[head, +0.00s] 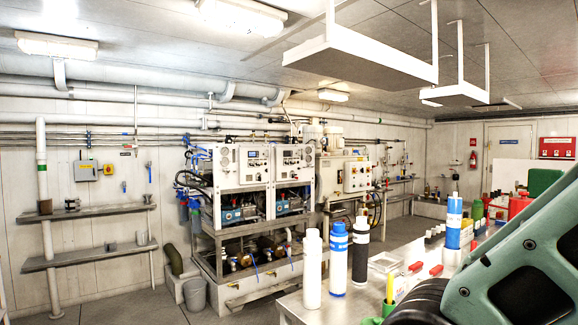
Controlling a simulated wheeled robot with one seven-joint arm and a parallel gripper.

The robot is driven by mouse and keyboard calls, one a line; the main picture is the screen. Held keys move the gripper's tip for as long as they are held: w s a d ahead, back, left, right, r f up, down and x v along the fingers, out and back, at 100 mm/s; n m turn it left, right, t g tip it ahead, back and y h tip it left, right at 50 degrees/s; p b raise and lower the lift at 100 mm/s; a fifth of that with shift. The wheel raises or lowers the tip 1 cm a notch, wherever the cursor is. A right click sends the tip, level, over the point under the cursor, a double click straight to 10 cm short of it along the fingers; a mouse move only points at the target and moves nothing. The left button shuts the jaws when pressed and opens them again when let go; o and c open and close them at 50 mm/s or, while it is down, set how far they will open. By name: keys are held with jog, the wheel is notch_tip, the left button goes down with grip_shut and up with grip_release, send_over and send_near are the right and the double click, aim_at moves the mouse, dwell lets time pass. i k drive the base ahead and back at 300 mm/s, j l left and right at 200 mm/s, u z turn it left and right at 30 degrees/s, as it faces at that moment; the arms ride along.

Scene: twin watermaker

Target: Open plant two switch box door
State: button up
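Two twin watermaker units (240,166) stand side by side on a frame in the middle of the head view. A cream control cabinet (357,176) with knobs and lights stands just right of them, its front apparently closed. A small grey box (85,171) hangs on the left wall, its front apparently shut. I cannot read which of these is the plant two switch box. My arm's teal and black links fill the lower right corner, far from both boxes. My gripper is not in view.
A bench (335,300) in front of me holds a white bottle (312,270), a blue-and-white bottle (338,262) and a black bottle (360,255). A grey bucket (194,294) stands on the floor. Shelves (90,255) line the left wall. Floor left of the bench looks clear.

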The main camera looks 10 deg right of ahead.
aim_at(284, 172)
jog(key=i+j+u, duration=0.55)
jog(key=i, duration=0.15)
jog(key=i+j+u, duration=0.25)
jog(key=i, duration=0.3)
jog(key=i+u, duration=0.25)
jog(key=i, duration=0.3)
jog(key=i+j+z, duration=0.1)
jog(key=i+z, duration=0.4)
jog(key=i, duration=1.4)
jog(key=i+z, duration=0.3)
jog(key=i, duration=0.3)
jog(key=i+j+z, duration=0.3)
jog(key=i, duration=0.3)
jog(key=i+l+z, duration=0.1)
jog(key=i+z, duration=0.15)
jog(key=z, duration=0.15)
jog(key=i+z, duration=0.2)
jog(key=z, duration=0.15)
jog(key=i+z, duration=0.25)
jog(key=z, duration=0.15)
jog(key=i+l+z, duration=0.1)
jog(key=i, duration=0.3)
jog(key=i+l, duration=0.25)
jog(key=i, duration=0.15)
jog(key=l+z, duration=0.05)
